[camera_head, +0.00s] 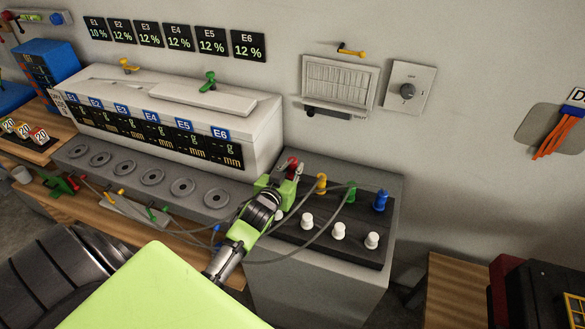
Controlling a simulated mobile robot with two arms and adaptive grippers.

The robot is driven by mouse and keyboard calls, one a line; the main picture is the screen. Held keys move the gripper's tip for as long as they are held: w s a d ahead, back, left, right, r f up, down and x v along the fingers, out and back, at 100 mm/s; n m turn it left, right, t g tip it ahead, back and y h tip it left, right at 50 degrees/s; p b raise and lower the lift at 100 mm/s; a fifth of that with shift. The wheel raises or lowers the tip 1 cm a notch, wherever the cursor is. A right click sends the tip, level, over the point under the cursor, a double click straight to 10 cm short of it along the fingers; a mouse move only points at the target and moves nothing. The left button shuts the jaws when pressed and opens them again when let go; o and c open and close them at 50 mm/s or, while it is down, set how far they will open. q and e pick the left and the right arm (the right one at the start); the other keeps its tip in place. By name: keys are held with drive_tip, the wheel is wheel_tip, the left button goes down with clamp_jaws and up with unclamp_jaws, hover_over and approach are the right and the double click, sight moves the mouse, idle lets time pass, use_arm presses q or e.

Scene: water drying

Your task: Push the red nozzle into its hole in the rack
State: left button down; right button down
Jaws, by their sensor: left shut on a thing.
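The red nozzle (292,165) is at the left end of the rack's coloured row, at the tips of my left gripper (283,179). My left gripper is shut on it; its arm comes in from the lower left. The rack (325,251) is a grey cabinet with a dark top panel. The gripper hides the nozzle's lower end and its hole, so I cannot tell how deep it sits. A yellow nozzle (321,184), a green nozzle (351,193) and a blue nozzle (380,200) stand upright to its right. My right gripper is not in view.
White knobs (338,231) stand along the panel's front. Grey hoses (315,239) loop in front of the rack. A white and grey machine (160,120) with round ports stands to the left. The wall carries a vent (338,84) and a dial (407,90).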

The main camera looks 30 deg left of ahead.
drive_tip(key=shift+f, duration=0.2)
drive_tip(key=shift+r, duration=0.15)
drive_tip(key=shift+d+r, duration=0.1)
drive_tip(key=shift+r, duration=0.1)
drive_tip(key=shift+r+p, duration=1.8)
drive_tip(key=shift+p, duration=0.2)
idle(5.4)
